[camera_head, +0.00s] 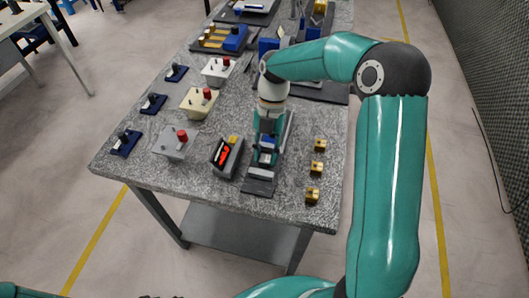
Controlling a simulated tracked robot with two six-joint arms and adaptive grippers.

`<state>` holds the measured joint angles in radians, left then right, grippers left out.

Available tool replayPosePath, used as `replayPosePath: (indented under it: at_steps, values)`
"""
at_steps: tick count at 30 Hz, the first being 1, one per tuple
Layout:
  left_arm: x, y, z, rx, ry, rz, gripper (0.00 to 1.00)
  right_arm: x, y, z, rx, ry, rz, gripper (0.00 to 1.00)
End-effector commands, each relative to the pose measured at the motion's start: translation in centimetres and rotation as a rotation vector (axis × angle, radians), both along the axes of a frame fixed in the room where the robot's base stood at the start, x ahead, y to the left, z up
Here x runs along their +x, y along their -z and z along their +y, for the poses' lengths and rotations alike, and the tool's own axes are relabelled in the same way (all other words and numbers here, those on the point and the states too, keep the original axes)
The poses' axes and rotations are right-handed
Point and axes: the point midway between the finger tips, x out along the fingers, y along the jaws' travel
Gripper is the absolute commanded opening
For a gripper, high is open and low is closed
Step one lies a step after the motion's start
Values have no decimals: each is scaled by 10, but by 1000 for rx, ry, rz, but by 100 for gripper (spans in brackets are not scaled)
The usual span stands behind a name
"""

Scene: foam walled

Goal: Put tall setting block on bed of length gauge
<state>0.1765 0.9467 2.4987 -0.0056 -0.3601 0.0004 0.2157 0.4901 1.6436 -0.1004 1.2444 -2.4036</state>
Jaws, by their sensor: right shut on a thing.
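The length gauge (259,187) is a long, narrow dark base near the front middle of the grey speckled table, with a light grey block on its near part. My right gripper (267,142) points down over the far part of its bed. It is shut on a small piece that I take to be the tall setting block. The fingers and arm hide most of that piece, and I cannot tell whether it touches the bed. Blue and whitish parts show at the fingertips. My left gripper is out of view.
Three small yellow-and-dark blocks (317,169) stand in a row to the right. A dark tray (226,158) with red and yellow pieces is close on the left. Boxes with red knobs (200,101) and blue stands (153,104) lie further left.

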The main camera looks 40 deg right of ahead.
Motion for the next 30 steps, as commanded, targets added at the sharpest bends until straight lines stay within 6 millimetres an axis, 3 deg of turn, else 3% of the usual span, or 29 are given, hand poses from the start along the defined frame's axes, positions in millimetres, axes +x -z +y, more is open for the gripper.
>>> replayPosePath:
  at_steps: [6, 7, 11, 23, 30]
  values:
    - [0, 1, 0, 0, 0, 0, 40, 0, 1, 0, 0, 0, 0, 0]
    - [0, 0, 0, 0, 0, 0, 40, 0, 0, 0, 0, 0, 0, 35]
    - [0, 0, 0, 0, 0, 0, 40, 0, 0, 0, 0, 0, 0, 56]
    - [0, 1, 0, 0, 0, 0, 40, 2, -5, -2, 0, 0, -1, 56]
    - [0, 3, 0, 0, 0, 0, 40, 11, -37, -12, -1, 1, -5, 56]
